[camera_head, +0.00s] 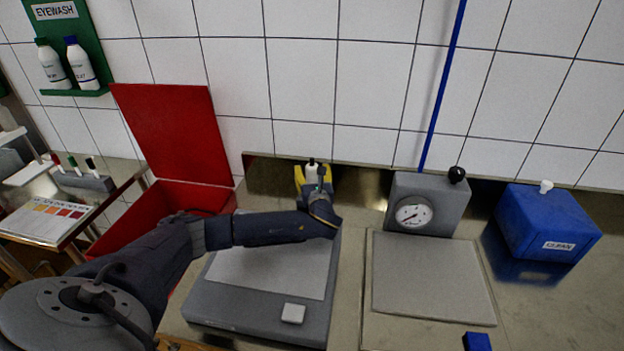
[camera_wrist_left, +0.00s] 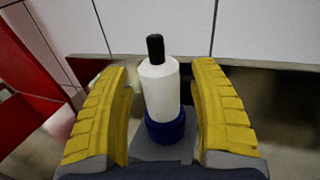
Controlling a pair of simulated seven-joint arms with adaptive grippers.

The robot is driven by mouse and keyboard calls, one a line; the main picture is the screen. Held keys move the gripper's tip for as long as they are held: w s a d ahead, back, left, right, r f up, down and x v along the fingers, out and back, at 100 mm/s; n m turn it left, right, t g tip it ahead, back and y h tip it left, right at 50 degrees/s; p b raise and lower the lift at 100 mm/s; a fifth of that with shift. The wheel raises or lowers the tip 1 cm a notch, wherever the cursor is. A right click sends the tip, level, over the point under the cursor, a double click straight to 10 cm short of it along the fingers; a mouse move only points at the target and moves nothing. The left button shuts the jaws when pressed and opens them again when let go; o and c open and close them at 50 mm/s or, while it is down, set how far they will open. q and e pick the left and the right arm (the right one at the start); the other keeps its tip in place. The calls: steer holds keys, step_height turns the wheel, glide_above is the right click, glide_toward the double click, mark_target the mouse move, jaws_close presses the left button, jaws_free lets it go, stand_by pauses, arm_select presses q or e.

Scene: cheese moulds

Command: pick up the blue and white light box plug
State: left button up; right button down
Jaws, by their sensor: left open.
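The blue and white plug (camera_wrist_left: 160,90) stands upright in the left wrist view, with a white body, a black tip and a blue ring at its base. My left gripper (camera_wrist_left: 163,70) is open, its yellow ridged fingers on either side of the plug, with a visible gap on each side. In the head view only the plug's white upper part (camera_head: 311,171) shows between the fingers; my left arm hides its base. It is behind the grey box with a pale panel (camera_head: 320,327). My right gripper is not in view.
An open red box (camera_head: 174,198) stands left of my arm. To the right are a grey gauge box (camera_head: 439,204), a flat grey plate (camera_head: 428,275) and a blue box marked CLEAN (camera_head: 536,222). A tiled wall (camera_head: 365,75) rises close behind.

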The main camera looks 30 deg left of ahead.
arm_select(q)
steer(key=c, duration=1.2)
jaws_close()
steer(key=shift+r, duration=0.2)
